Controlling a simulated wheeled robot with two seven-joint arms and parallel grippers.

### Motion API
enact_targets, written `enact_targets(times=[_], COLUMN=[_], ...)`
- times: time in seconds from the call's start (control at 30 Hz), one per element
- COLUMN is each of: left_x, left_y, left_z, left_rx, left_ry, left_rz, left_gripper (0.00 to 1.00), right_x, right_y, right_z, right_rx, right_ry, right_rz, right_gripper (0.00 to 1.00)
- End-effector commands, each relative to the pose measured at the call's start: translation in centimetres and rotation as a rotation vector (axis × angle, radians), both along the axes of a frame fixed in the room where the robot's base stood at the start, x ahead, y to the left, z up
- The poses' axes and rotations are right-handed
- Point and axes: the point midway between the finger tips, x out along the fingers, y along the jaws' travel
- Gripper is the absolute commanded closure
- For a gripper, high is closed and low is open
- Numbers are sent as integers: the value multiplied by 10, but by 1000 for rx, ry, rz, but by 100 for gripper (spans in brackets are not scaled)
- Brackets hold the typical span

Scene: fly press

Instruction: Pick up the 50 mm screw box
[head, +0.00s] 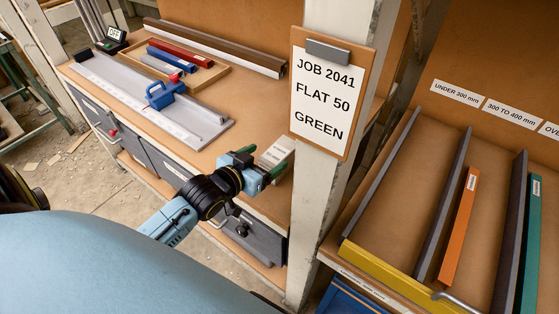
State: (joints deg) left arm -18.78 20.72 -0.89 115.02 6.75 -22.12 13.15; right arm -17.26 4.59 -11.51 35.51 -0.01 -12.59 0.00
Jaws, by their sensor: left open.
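A small pale box (280,151) with a printed label stands at the right end of the wooden bench, beside the white post. Its print is too small to read, so I cannot tell whether it is the 50 mm screw box. My left gripper (263,163) is open at the near side of this box, with its fingers reaching toward it. The gripper hides the box's lower part, and I cannot tell whether the fingers touch it. My right gripper is not in view.
A clipboard (322,95) reading "JOB 2041 FLAT 50 GREEN" hangs on the post (300,245) close to the box. A grey rail with a blue clamp (165,95) lies on the bench. A divided rack at right holds an orange bar (460,225) and a green bar (531,240).

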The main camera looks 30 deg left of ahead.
Motion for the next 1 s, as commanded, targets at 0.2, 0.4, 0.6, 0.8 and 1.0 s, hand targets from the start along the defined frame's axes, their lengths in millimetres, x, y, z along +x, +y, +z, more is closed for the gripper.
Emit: enact_targets(times=[0.2,0.4,0.6,0.8,1.0], left_x=[15,39,60,62,62], left_y=[-1,-6,-8,-9,-8], left_z=[-5,-14,-22,-22,-22], left_rx=[0,0,0,0,0], left_ry=[0,-1,1,1,1], left_rz=[0,0,0,0,0], left_gripper=[21,21,21,21,37], right_x=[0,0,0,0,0], right_y=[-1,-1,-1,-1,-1], right_z=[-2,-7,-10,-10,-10], right_rx=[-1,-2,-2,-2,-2], right_ry=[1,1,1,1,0], right_rz=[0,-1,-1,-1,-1], right_gripper=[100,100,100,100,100])
